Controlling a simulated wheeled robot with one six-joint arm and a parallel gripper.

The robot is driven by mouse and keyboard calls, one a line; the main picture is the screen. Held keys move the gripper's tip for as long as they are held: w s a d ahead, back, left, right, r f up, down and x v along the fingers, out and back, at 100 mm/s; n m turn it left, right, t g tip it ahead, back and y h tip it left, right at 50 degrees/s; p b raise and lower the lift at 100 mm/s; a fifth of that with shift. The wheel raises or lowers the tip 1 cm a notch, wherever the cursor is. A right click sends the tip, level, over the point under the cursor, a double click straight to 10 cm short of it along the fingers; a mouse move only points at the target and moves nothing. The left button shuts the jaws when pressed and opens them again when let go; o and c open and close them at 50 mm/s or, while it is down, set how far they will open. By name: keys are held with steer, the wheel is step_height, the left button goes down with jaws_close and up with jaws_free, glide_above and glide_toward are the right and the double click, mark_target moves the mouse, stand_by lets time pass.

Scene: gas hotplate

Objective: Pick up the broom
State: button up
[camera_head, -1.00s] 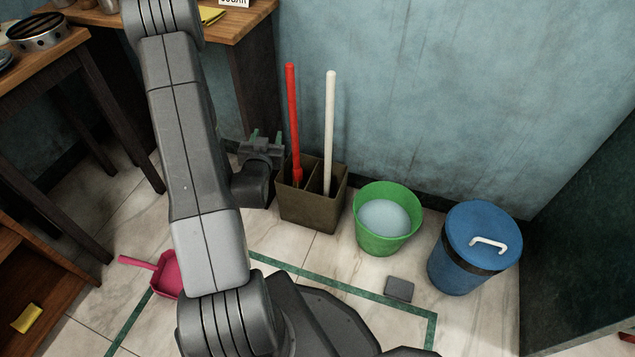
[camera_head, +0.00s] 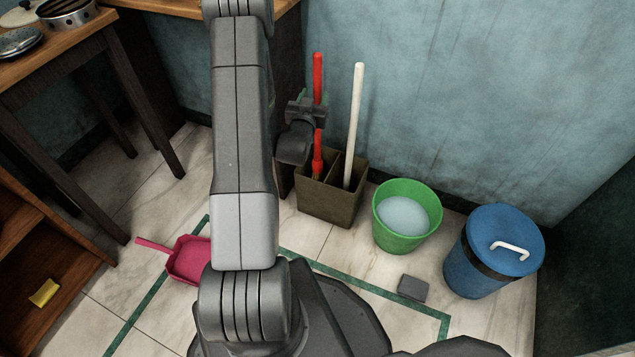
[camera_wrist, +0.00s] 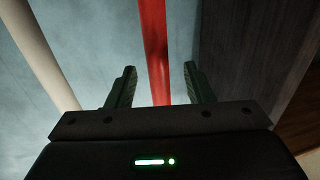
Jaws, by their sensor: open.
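Two long handles stand upright in a brown divided box (camera_head: 330,205) by the wall: a red handle (camera_head: 318,75) in the left compartment and a white handle (camera_head: 354,125) in the right one. Their lower ends are hidden in the box, so I cannot tell for certain which is the broom. My gripper (camera_head: 311,102) is open at the red handle, about midway up its visible length, and hides part of it. In the wrist view, the red handle (camera_wrist: 154,45) runs between the two open fingers of my gripper (camera_wrist: 160,85). The white handle (camera_wrist: 40,50) is outside them, to the left.
A green bucket (camera_head: 408,240) and a blue lidded bin (camera_head: 470,275) stand right of the box. A grey block (camera_head: 413,288) and a pink dustpan (camera_head: 190,262) lie on the tiled floor. A wooden table (camera_head: 50,60) is at left.

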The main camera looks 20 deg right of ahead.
mark_target(316, 92)
steer(key=shift+x, duration=1.95)
steer(key=shift+s+d, duration=0.1)
steer(key=c, duration=1)
steer(key=shift+r, duration=0.1)
jaws_close()
